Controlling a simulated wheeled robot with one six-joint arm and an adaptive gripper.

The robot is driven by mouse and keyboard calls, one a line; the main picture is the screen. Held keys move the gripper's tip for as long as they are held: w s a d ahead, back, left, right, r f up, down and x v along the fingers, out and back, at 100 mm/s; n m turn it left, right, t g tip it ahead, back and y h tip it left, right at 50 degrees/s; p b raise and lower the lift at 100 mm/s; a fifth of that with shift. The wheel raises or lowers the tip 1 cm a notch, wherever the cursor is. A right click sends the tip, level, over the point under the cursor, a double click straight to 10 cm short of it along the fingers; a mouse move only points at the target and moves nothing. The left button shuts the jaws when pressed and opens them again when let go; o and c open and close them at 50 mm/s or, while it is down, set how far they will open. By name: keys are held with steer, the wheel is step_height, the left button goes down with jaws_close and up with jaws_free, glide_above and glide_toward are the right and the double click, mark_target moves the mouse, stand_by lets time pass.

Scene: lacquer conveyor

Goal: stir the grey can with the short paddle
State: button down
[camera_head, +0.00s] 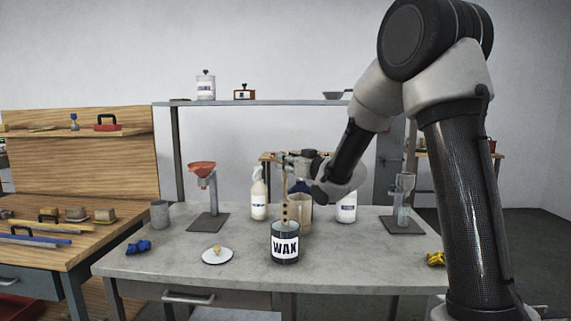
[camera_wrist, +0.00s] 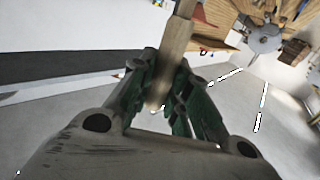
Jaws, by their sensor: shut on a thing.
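A wooden paddle with dark holes (camera_head: 285,210) stands upright over a dark grey can with a white "WAX" label (camera_head: 285,246) at the front middle of the table. Its lower end meets the can's mouth; how deep it reaches is hidden. My gripper (camera_head: 291,160) is above the can, shut on the paddle's upper part. In the wrist view, the green-padded fingers of my gripper (camera_wrist: 165,100) close on the wooden shaft of the paddle (camera_wrist: 177,42). A plain grey cup (camera_head: 159,214) stands at the table's left, apart from my gripper.
A round white lid (camera_head: 217,256) lies to the left. Stands with a red funnel (camera_head: 202,168) and a glass (camera_head: 404,205) flank them.

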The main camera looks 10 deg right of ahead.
steer(key=shift+r, duration=0.1)
stand_by(0.3)
steer(key=shift+r, duration=2.4)
